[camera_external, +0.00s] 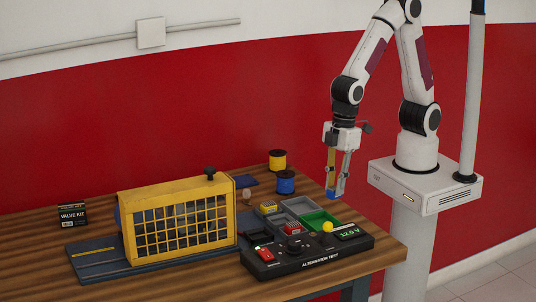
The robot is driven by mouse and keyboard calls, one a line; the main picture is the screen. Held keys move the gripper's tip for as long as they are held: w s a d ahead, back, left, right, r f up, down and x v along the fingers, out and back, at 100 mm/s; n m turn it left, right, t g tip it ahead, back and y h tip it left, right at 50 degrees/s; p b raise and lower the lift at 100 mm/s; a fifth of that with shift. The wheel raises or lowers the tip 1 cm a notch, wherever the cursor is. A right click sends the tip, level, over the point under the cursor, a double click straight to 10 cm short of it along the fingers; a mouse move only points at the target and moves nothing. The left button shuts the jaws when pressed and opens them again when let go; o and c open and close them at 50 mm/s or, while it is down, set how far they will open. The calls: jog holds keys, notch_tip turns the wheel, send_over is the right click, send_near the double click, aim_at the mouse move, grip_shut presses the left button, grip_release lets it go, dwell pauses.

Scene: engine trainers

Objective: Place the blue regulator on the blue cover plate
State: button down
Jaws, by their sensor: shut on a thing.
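My gripper (337,188) hangs pointing down at the right, above the table's right end. It is shut on a small blue piece (334,195), which looks like the blue regulator; the fingers hide part of it. A flat dark blue plate (246,181), which looks like the blue cover plate, lies on the table behind the yellow cage. It is well to the left of my gripper and partly hidden by the cage.
The yellow caged unit (178,222) with a black knob stands left of centre. Blue (286,182) and yellow (277,160) spools stand between plate and gripper. A grey parts tray (299,207) and a black alternator tester (307,255) lie in front. A valve kit box (72,215) is far left.

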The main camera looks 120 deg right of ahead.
jog(key=w+d+r, duration=0.1)
jog(key=w+d, duration=0.6)
notch_tip(320, 180, up, 3)
jog(key=m, duration=0.2)
send_over(239, 179)
jog(key=shift+s+r+h, duration=0.1)
jog(key=shift+s+h, duration=0.15)
jog(key=shift+h, duration=0.05)
jog(key=shift+a, duration=0.1)
jog(key=shift+f, duration=2.05)
jog(key=shift+f, duration=2)
